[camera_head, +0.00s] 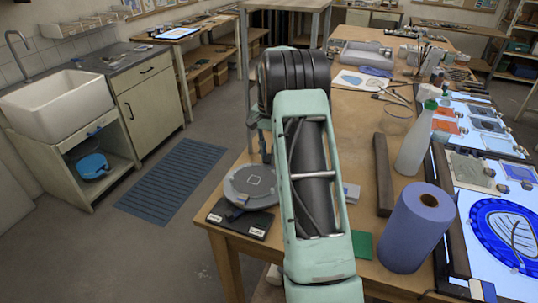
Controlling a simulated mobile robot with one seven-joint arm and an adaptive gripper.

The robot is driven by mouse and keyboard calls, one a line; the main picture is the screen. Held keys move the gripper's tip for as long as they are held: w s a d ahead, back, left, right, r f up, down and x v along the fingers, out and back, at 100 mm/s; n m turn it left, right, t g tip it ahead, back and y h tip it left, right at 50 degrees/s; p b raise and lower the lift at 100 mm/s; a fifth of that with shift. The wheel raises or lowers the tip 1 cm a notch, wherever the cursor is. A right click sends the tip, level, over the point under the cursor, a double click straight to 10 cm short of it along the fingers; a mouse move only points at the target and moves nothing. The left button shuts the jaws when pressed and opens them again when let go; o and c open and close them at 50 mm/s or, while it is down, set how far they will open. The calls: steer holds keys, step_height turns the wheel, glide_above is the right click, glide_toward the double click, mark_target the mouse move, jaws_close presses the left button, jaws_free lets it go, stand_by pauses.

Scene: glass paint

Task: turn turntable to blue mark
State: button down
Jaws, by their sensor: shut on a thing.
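The turntable (240,183) is a round grey disc with a pale square outline on top, at the front left corner of the wooden table. A small blue patch (238,198) shows near its front rim. A black base plate (222,213) with two small white labels lies at its front. My gripper (266,157) is partly seen behind my pale green arm, pointing down at the far right side of the turntable. It is shut on the turntable, but its fingertips and the exact contact are mostly hidden.
A green square (362,244) lies near the table's front edge. Lit panels with glass pieces line the right side.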

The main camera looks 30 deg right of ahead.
steer(key=c, duration=1.8)
jaws_free()
steer(key=shift+c, duration=0.2)
steer(key=shift+r, duration=0.15)
step_height(320, 180, up, 12)
